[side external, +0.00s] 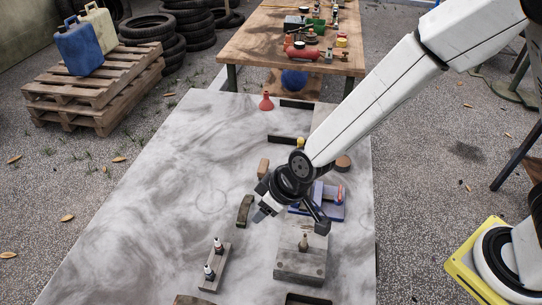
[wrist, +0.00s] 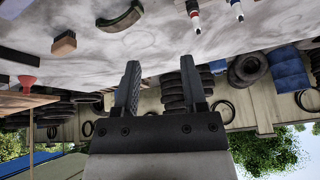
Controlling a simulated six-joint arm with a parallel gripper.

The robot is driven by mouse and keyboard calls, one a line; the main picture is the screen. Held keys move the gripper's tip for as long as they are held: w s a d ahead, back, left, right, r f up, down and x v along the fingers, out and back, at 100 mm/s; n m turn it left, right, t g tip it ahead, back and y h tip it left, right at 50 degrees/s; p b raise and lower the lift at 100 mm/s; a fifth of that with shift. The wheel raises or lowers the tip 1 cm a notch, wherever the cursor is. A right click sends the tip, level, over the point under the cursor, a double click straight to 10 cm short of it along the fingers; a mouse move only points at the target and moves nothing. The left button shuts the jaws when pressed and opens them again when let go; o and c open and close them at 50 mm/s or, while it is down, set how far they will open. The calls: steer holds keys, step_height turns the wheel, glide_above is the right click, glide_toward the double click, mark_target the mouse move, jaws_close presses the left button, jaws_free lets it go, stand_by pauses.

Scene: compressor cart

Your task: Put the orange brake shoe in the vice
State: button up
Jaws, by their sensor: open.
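A curved, dark brownish piece shaped like a brake shoe (side external: 244,210) lies on the grey-white table, left of my gripper. It also shows as an arc at the top of the wrist view (wrist: 120,18). Neither view shows it as clearly orange. A blue vice (side external: 336,211) stands on the table, just behind and right of my gripper, which partly hides it; its jaw gap is hard to make out. My gripper (side external: 290,219) is open and empty above the table, between the curved piece and the vice. Its two separated fingers show in the wrist view (wrist: 160,65).
A grey block with a small bottle (side external: 303,264) stands in front of my gripper. A wooden rack with two small bottles (side external: 214,267) is front left. A brown block (side external: 263,167), a dark-handled tool (side external: 287,140) and a red funnel (side external: 266,102) lie behind. The left tabletop is clear.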

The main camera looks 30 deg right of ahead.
steer(key=s+a+f+n, duration=0.2)
steer(key=s+a+f, duration=0.15)
steer(key=a, duration=0.65)
steer(key=n+y, duration=0.1)
glide_toward(195, 303)
steer(key=shift+x, duration=2.15)
steer(key=shift+x, duration=2.6)
jaws_close()
